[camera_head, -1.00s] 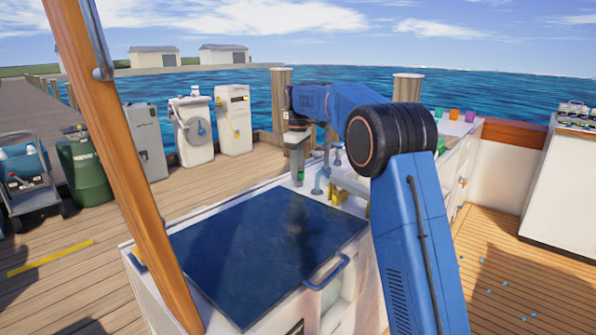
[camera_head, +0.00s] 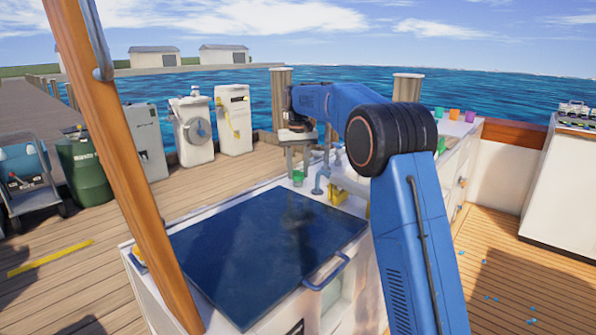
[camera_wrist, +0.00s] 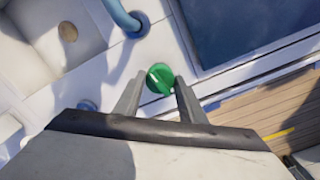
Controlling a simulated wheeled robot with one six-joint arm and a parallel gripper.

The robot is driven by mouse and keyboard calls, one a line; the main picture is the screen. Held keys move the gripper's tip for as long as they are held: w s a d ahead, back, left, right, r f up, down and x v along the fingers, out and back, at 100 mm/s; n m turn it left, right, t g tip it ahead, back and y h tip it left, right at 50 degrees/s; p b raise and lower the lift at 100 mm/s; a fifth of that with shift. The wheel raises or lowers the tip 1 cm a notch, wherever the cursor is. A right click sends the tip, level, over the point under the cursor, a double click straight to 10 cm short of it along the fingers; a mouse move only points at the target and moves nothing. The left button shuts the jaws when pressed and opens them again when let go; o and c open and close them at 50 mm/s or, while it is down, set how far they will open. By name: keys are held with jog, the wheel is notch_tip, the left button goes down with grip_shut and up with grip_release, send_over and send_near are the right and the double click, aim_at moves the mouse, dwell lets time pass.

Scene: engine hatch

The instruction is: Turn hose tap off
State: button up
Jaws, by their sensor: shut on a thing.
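The tap's round green knob (camera_wrist: 160,78), with a pale mark across it, sits on the white counter beside a blue curved pipe (camera_wrist: 122,14). My gripper (camera_wrist: 160,84) is shut on the knob, one finger on each side. In the head view, the green knob (camera_head: 298,177) shows just below my gripper (camera_head: 298,171), at the far edge of the dark blue hatch. The blue pipe (camera_head: 321,181) stands just to its right.
The dark blue hatch (camera_head: 260,250) with its blue handle lies in front of the tap. A yellow object (camera_head: 338,194) and several coloured cups stand along the counter to the right. A wooden post (camera_head: 120,160) crosses the left foreground.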

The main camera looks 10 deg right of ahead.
aim_at(298, 171)
jog(key=shift+m, duration=1.1)
jog(key=o, duration=1)
jog(key=shift+o, duration=0.2)
notch_tip(298, 171, up, 17)
jog(key=shift+r, duration=0.2)
